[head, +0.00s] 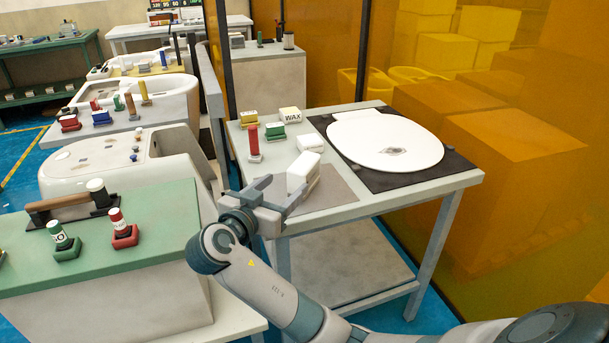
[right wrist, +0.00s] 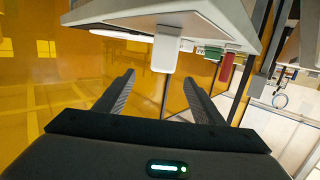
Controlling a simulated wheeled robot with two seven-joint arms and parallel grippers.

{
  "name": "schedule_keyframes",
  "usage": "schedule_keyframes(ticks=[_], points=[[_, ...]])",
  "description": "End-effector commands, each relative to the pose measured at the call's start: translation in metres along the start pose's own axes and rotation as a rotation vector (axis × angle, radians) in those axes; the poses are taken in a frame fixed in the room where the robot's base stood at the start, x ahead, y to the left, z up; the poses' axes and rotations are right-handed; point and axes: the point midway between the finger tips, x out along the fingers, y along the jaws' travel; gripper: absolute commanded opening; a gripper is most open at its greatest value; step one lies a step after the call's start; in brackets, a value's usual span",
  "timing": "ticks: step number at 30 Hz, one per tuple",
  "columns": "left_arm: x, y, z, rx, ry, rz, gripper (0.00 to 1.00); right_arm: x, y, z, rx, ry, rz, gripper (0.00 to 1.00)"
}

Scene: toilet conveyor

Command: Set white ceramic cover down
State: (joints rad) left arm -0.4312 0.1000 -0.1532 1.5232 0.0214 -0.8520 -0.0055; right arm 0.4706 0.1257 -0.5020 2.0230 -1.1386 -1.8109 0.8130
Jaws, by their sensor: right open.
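A broad white, rounded cover (head: 385,138) lies flat on a dark mat (head: 380,180) on the grey table, with a small grey mark near its front. A small white block (head: 303,170) stands near the table's front left, on or beside a grey-brown mat (head: 325,195). My right gripper (head: 286,190) is open and empty at the table's front left edge, just in front of this block. In the right wrist view the white block (right wrist: 165,53) shows beyond and between the open fingertips, apart from them. My left gripper is not in view.
A red-topped stamp (head: 254,143), a green block (head: 275,132), a WAX box (head: 290,115) and another white piece (head: 311,143) stand at the table's left and back. A green-topped bench (head: 150,215) stands left. Amber panels and boxes (head: 480,150) are behind right.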

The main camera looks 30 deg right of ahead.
Motion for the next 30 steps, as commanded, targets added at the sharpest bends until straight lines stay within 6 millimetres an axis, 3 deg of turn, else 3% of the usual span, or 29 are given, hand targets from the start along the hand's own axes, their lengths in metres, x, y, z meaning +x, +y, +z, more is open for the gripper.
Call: schedule_keyframes(ticks=[10, 21, 30], points=[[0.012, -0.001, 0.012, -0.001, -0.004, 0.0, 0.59, 0.05, 0.001, -0.003, -0.004, 0.003, 0.004, 0.63], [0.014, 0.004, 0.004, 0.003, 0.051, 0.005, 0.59, 0.109, 0.0, -0.002, -0.003, 0.002, 0.002, 0.63], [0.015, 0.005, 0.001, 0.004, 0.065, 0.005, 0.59, 0.118, -0.001, 0.0, 0.0, -0.001, 0.0, 0.63]])
